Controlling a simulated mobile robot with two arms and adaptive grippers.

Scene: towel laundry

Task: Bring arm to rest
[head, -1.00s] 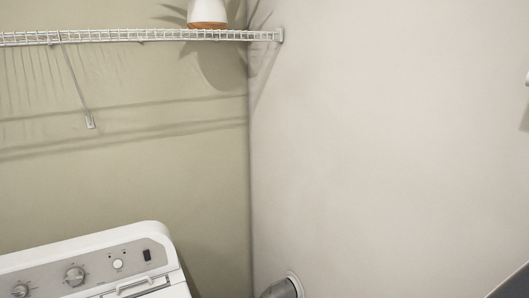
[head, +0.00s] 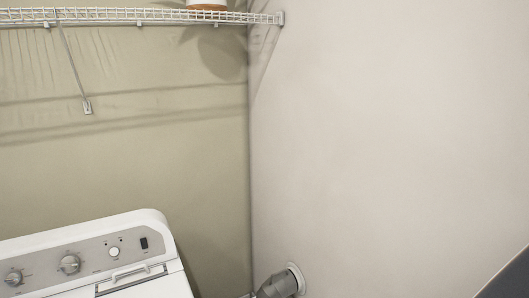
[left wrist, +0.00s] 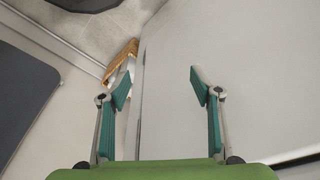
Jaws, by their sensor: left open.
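My left gripper (left wrist: 158,88) shows in the left wrist view with its two teal-padded fingers spread wide apart. Nothing is between the fingers. Behind it are pale, flat surfaces. My left gripper does not show in the head view. My right gripper is in neither view.
In the head view a white washer or dryer (head: 90,262) with knobs stands at the lower left. A wire shelf (head: 120,16) runs along the green wall above it. A grey duct (head: 277,284) meets the pale right wall. In the left wrist view a wooden-edged object (left wrist: 122,62) lies beyond the fingers.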

